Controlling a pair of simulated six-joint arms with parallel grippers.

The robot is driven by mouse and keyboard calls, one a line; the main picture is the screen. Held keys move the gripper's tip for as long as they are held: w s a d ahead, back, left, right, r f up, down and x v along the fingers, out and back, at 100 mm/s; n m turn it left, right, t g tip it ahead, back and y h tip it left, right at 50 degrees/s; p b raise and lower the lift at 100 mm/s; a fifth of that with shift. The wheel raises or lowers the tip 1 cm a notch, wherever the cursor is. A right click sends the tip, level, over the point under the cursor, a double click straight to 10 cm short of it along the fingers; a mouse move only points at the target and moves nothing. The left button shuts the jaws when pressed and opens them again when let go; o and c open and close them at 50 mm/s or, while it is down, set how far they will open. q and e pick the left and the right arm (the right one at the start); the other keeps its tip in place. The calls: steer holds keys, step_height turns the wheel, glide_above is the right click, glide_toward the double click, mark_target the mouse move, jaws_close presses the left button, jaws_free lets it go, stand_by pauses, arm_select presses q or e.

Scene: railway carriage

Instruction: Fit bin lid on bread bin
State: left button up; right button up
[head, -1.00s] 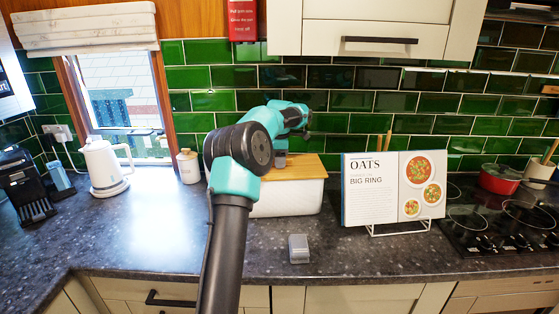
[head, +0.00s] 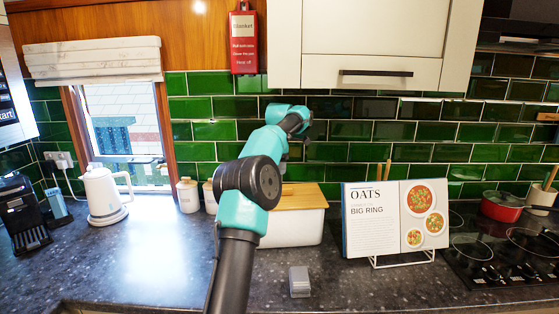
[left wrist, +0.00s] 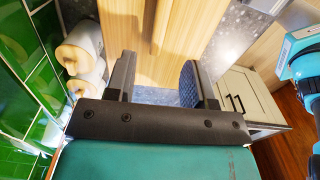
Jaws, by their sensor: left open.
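The white bread bin (head: 292,232) stands on the counter against the tiled wall. The flat wooden bin lid (head: 304,197) lies level on top of it; its left part is hidden behind my left arm in the head view. In the left wrist view my left gripper (left wrist: 156,82) is open and empty. Its two dark fingers stand apart, with the pale wooden lid (left wrist: 167,65) and its raised strip showing beyond them. In the head view this gripper is mostly hidden behind its own arm, above the lid. My right gripper is not in view.
A cookbook on a wire stand (head: 395,220) is right of the bin. Two canisters (head: 188,195) and a white kettle (head: 103,195) stand to the left. A small grey box (head: 299,281) lies in front. A hob with a red pot (head: 502,206) is far right.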

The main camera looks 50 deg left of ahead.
arm_select(q)
steer(key=shift+r, duration=1.35)
